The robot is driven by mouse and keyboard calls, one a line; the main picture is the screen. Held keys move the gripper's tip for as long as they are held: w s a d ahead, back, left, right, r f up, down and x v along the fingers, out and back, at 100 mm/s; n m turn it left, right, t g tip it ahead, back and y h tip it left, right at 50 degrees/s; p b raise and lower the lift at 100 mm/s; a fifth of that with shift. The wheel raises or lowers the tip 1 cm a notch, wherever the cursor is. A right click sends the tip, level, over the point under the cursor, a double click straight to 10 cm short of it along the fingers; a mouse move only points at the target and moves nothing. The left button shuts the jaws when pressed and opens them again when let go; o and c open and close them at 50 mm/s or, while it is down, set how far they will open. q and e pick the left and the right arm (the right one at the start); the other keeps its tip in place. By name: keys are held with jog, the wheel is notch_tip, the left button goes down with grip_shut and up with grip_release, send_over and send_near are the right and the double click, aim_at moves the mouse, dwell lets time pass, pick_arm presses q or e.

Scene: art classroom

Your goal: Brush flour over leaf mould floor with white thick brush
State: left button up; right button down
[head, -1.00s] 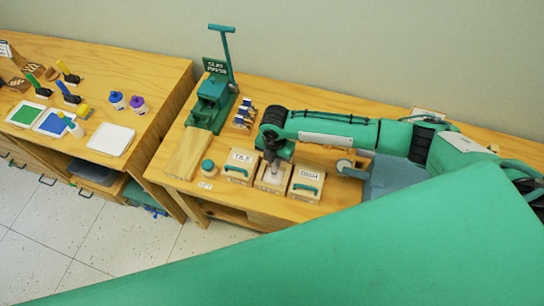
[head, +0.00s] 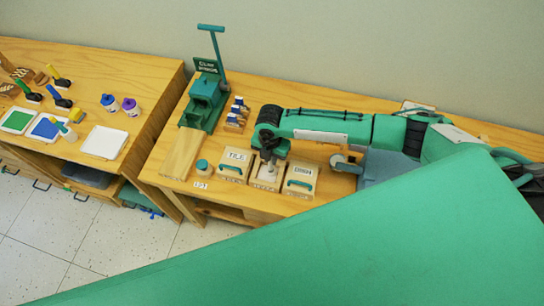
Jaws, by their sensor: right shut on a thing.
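The middle mould (head: 264,186) is open, with a pale floor. It stands on the wooden table between two lidded moulds, and I take it to be the leaf mould. My right gripper (head: 268,163) points down over it, shut on a small pale thing that looks like the white thick brush (head: 267,172). The brush is low inside the mould; I cannot tell whether its bristles touch the floor. The arm and gripper hide the mould's back part. Flour cannot be made out. My left gripper is not in view.
The TILE mould (head: 235,164) and DISH mould (head: 300,180) with green handles flank it closely. A small green-topped jar (head: 203,167) stands left. A green clay press (head: 204,100) stands behind. The left table (head: 150,95) holds paint trays, brushes and bottles.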

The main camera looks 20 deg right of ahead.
jog(key=shift+w+a, duration=0.2)
jog(key=shift+a, duration=0.05)
jog(key=shift+w+a, duration=0.3)
jog(key=shift+a, duration=0.15)
jog(key=shift+w+a, duration=0.1)
jog(key=shift+a, duration=0.05)
jog(key=shift+w+a, duration=0.15)
jog(key=shift+a, duration=0.15)
jog(key=shift+d, duration=0.1)
